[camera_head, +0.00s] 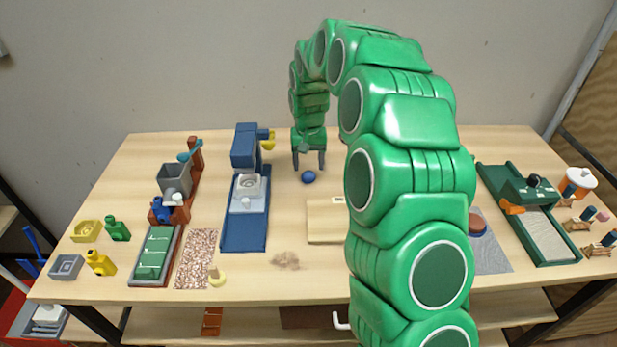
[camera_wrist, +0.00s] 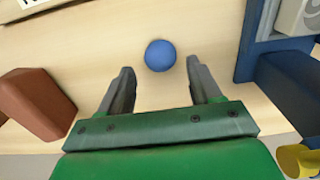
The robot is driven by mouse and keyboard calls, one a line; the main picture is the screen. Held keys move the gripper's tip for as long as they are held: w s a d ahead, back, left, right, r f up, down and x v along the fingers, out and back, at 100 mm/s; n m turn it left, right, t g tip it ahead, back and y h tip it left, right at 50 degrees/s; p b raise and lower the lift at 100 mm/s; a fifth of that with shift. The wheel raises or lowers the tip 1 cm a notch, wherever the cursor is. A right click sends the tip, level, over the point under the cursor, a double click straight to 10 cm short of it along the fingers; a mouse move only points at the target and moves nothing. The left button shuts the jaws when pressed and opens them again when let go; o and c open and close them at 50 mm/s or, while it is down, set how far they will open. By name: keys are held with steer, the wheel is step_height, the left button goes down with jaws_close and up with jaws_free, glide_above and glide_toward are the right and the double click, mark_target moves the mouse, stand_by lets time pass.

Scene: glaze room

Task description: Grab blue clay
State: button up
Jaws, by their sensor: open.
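The blue clay (camera_head: 309,177) is a small round ball on the wooden table, right of the blue machine. It also shows in the wrist view (camera_wrist: 160,55), ahead of the fingertips and roughly centred between them. My gripper (camera_head: 309,165) hangs just above and behind the ball in the head view, with its two grey fingers pointing down. In the wrist view my gripper (camera_wrist: 160,80) is open and empty, with bare table between its fingers. The ball looks apart from both fingers.
A blue machine (camera_head: 246,150) on a blue base (camera_head: 243,230) stands left of the ball. A pale wooden board (camera_head: 325,222) lies in front. A reddish-brown block (camera_wrist: 37,103) stands left of my fingers in the wrist view. Table left of the ball is clear up to the blue base.

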mark_target(309, 181)
steer(key=shift+f, duration=2.25)
steer(key=c, duration=0.6)
